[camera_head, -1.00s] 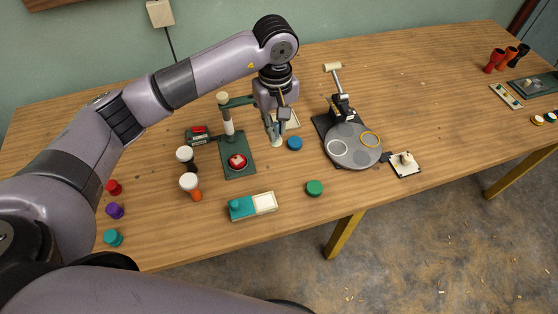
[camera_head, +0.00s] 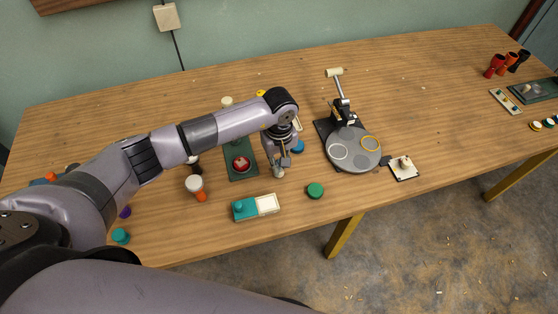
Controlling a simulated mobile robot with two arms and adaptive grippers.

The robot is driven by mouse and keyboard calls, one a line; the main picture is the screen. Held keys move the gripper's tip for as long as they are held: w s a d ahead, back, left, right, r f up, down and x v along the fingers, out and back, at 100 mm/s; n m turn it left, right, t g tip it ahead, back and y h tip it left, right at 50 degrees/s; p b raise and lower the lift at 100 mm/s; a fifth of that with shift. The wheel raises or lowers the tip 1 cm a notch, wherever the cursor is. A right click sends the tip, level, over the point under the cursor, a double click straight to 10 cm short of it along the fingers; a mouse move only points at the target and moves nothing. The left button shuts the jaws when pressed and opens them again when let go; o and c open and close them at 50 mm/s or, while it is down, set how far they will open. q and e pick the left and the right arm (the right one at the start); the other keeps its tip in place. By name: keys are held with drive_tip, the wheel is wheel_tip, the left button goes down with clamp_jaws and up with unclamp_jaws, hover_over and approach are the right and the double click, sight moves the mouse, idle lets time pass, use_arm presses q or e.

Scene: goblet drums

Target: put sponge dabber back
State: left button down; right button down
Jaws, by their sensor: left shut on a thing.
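My left gripper (camera_head: 279,163) is shut on a small pale piece, which looks like the sponge dabber (camera_head: 278,173). The gripper points down and hides most of the piece. It is above the middle of the table, behind a two-part tray (camera_head: 267,204). I cannot tell whether the held piece touches the table. My right gripper is not in view.
A green stand with a red disc (camera_head: 242,163) is left of the gripper. Blue (camera_head: 298,147) and green (camera_head: 315,191) discs are close on the right. A grey round plate fixture (camera_head: 352,154) and a white base with a cream knob (camera_head: 404,168) stand further right. Goblet drums (camera_head: 196,187) stand left.

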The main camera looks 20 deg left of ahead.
use_arm(q)
drive_tip(key=shift+f, duration=0.1)
drive_tip(key=c, duration=1.6)
unclamp_jaws()
drive_tip(key=shift+r, duration=0.25)
wheel_tip(320, 180, up, 10)
drive_tip(key=b, duration=0.3)
drive_tip(key=shift+r, duration=0.95)
